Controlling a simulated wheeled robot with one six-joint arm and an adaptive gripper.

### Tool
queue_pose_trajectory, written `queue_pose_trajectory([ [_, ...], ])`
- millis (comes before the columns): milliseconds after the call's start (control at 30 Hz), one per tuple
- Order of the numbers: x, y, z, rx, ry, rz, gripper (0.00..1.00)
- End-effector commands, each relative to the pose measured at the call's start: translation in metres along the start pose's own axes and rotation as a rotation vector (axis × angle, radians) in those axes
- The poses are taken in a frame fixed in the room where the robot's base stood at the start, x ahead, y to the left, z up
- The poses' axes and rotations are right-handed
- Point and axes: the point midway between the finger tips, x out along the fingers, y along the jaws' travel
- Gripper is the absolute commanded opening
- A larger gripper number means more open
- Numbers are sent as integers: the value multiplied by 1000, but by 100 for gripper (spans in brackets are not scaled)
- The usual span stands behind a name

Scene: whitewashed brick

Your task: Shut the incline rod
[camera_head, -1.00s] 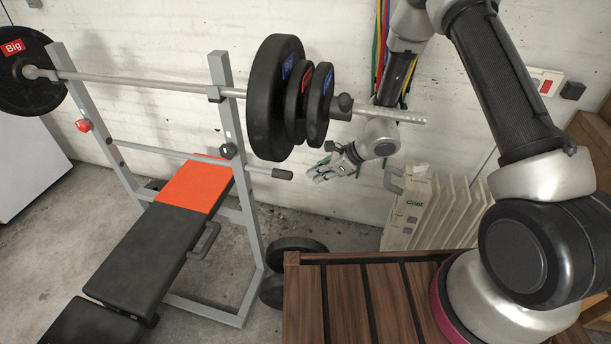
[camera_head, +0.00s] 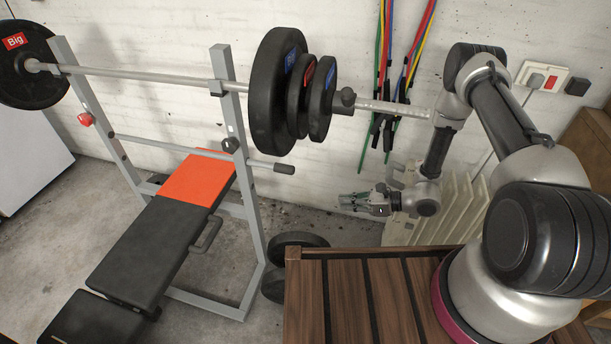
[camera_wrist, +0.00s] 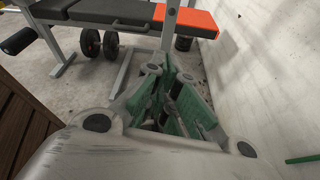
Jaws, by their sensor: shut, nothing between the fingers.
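In the wrist view my gripper's green-padded fingers (camera_wrist: 176,105) are drawn together, pointing toward the rack. The rod cannot be made out in that view.
The loaded barbell (camera_head: 160,78) rests on the rack uprights (camera_head: 236,140). The bench pad (camera_head: 150,250) lies left, with loose weight plates (camera_head: 300,240) on the floor. A radiator (camera_head: 455,205) stands against the brick wall beside my arm. A slatted wooden surface (camera_head: 345,300) is in front.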

Motion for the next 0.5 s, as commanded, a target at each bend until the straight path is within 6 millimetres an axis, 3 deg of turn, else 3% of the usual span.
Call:
queue_pose_trajectory([
  [200,-4,-12,54,-135,-278,1,0],
  [367,1,-10,66,-161,-317,0,0],
  [500,22,-9,72,-162,-315,3,0],
])
